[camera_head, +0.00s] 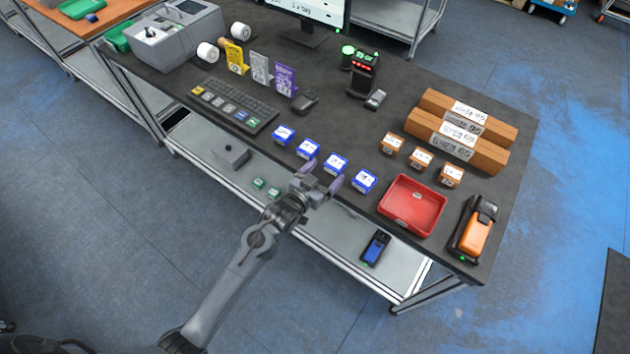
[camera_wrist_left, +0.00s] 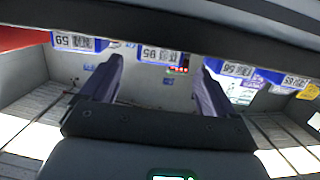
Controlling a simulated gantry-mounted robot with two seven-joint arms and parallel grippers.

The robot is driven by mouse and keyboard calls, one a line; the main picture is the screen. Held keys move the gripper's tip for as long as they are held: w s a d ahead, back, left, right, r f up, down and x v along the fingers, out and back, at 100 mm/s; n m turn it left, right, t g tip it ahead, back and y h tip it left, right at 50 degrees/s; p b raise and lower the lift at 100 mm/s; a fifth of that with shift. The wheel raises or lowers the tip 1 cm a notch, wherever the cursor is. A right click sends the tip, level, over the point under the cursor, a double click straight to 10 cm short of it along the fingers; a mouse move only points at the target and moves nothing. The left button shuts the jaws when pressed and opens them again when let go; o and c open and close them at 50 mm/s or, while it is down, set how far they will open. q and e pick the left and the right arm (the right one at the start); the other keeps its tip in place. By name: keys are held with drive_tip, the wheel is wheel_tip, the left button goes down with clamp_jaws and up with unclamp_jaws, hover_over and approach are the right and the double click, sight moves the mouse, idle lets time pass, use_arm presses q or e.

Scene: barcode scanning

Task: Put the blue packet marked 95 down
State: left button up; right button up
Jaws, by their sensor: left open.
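Several blue packets stand in a row along the table's front edge. The one straight ahead of my left gripper, third from the left in the head view (camera_head: 335,164), appears to be the packet marked 95; it shows between the fingers in the left wrist view (camera_wrist_left: 160,54), its label inverted and small. My left gripper (camera_head: 322,174) is open and empty at the front edge, just short of that packet. Its fingers also show in the wrist view (camera_wrist_left: 158,80). The packet rests on the table, apart from the fingers as far as I can tell. My right gripper is not in view.
Other blue packets (camera_head: 308,149) (camera_head: 363,180) stand close on both sides. A red tray (camera_head: 387,211) lies to the right, with small orange boxes (camera_head: 421,158) behind. A keyboard (camera_head: 240,103) is left.

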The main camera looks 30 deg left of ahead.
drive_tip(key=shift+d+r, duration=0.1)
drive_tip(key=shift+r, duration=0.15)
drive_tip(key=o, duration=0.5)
use_arm(q)
drive_tip(key=s+a+g+y, duration=0.2)
drive_tip(key=s+g, duration=0.9)
drive_tip(key=s, duration=2.1)
drive_tip(key=shift+s+f+g, duration=0.25)
drive_tip(key=shift+g, duration=0.15)
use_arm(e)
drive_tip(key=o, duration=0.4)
